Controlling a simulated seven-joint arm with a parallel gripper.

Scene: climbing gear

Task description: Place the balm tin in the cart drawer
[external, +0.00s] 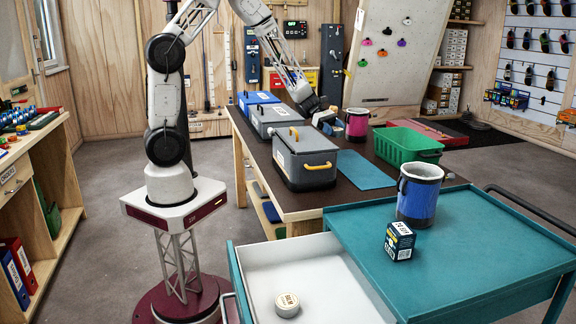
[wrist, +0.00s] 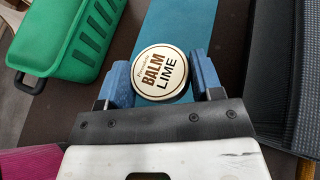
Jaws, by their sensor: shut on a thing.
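A round cream balm tin marked "BALM LIME" (wrist: 160,72) is between the two blue fingers of my gripper (wrist: 162,82) in the wrist view. My gripper (external: 327,118) is shut on it, over the dark workbench between the grey case and the pink chalk bag; in the external view I cannot make the held tin out clearly. The white cart drawer (external: 325,282) is pulled out at the front of the teal cart (external: 455,245). Another round cream tin (external: 287,304) lies in the drawer, near its front; its flavour is too small to read.
Grey cases (external: 305,165) and a blue case stand along the bench's left side. A pink chalk bag (external: 356,124), green crate (external: 408,147) and teal mat (external: 366,170) are on the bench. A blue chalk bag (external: 418,196) and small dark box (external: 399,241) stand on the cart top.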

